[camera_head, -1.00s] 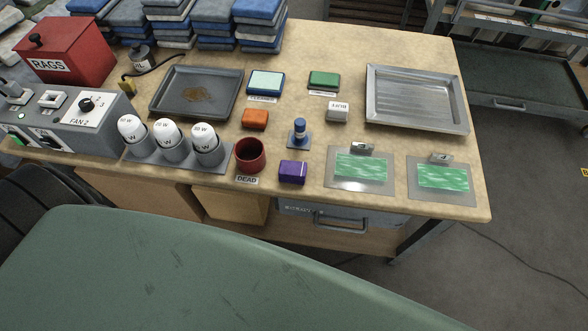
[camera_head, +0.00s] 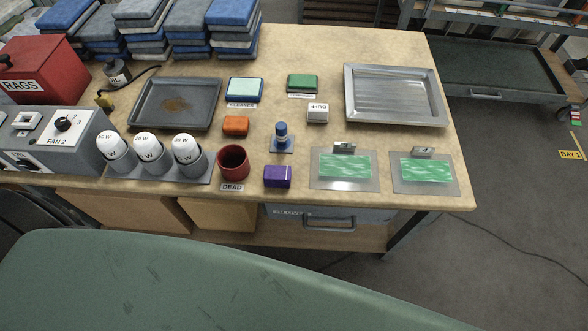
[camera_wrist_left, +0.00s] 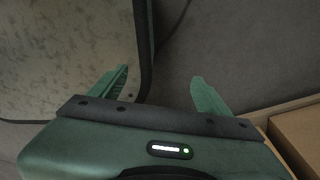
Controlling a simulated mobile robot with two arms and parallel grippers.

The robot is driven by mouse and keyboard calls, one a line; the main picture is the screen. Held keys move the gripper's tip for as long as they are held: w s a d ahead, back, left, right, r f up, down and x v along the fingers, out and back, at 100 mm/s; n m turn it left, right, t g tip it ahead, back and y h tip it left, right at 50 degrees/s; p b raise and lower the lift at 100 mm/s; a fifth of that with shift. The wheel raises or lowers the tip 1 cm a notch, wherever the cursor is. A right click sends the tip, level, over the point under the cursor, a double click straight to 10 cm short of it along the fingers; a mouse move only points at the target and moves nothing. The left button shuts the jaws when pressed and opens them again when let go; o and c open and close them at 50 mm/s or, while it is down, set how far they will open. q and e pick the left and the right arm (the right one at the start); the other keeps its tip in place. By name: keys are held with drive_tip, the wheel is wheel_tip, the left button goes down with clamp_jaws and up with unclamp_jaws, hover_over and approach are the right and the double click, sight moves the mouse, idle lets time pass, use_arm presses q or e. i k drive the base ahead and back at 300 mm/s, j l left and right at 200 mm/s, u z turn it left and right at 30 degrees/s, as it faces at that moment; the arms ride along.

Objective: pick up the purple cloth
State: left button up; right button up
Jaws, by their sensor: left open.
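The purple cloth (camera_head: 277,176) is a small folded block near the front edge of the workbench in the head view. It lies just right of the red cup marked DEAD (camera_head: 233,162) and left of the green-patterned plates. My left gripper (camera_wrist_left: 160,75) shows only in the left wrist view. Its two green fingers are spread apart, with nothing between them. The wrist view shows floor and grey surfaces, not the cloth. My right gripper is in neither view.
An orange block (camera_head: 235,125) and a blue peg-like piece (camera_head: 281,135) are behind the cloth. Three white-topped cylinders (camera_head: 150,149) stand left of the cup. A dark tray (camera_head: 140,119) and a metal tray (camera_head: 352,100) lie farther back. A drawer handle (camera_head: 330,224) is below the bench front.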

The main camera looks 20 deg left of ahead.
sight(274, 175)
drive_tip(key=l+u, duration=0.25)
drive_tip(key=u, duration=0.2)
drive_tip(key=l+u, duration=0.25)
drive_tip(key=u, duration=0.25)
drive_tip(key=i, duration=0.05)
